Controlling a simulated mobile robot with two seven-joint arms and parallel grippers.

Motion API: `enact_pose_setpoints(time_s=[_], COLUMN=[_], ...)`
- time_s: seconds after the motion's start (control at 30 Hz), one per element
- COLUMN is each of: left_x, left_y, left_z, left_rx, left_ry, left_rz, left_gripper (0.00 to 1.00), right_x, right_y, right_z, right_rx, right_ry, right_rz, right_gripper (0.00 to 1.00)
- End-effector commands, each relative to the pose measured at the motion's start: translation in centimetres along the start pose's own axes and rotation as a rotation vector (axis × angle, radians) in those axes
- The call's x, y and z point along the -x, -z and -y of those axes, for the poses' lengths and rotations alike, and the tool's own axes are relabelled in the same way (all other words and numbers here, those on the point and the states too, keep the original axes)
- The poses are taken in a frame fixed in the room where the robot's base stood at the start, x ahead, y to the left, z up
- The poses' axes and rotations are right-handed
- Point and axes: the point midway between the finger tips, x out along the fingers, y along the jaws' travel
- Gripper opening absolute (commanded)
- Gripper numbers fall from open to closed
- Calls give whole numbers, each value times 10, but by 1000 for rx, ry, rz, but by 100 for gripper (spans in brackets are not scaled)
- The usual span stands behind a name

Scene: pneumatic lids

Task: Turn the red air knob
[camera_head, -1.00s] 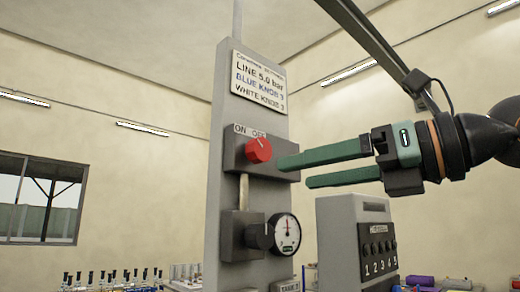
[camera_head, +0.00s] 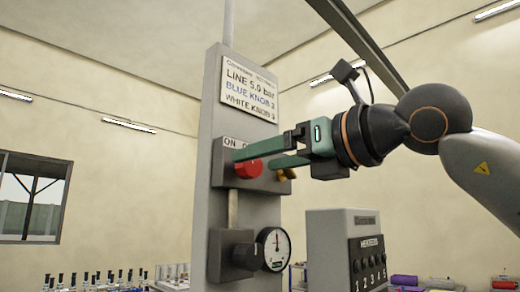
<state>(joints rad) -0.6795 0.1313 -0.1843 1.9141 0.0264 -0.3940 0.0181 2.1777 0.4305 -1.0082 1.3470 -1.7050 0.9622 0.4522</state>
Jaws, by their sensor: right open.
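The red air knob (camera_head: 247,169) sits on a dark box (camera_head: 222,172) on the grey panel, under a label where "ON" shows and the rest is covered. My right gripper (camera_head: 255,160) reaches in from the right with its green fingers parted. The upper finger crosses over the top of the knob, hiding part of it. The lower finger's tip is just right of the knob. Whether either finger touches it I cannot tell. The knob's pointer mark is hidden. My left gripper is out of view.
A sign (camera_head: 249,89) reads "LINE 5.0 bar". Below the red knob are a black knob (camera_head: 246,256) and a round gauge (camera_head: 273,249). A grey unit (camera_head: 327,246) with numbered knobs stands at right. A brass piece (camera_head: 287,174) shows under my gripper.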

Motion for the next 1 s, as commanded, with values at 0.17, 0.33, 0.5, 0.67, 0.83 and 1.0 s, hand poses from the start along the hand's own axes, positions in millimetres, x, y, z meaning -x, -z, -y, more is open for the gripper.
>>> enact_pose_setpoints(time_s=[0.17,0.33,0.5,0.67,0.83,1.0], left_x=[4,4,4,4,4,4], left_y=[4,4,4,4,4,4], left_z=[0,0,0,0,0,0], left_rx=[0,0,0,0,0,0], left_ry=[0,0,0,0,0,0], left_rz=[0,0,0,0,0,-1], left_gripper=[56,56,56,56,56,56], right_x=[-13,-15,-14,-14,-14,-14], right_y=[0,0,1,0,0,0], right_z=[0,0,0,0,0,0], right_rx=[0,0,0,0,0,0], right_ry=[0,0,0,-1,-1,0], right_rz=[0,0,0,0,0,0], right_gripper=[80,80,74,56,37,18])
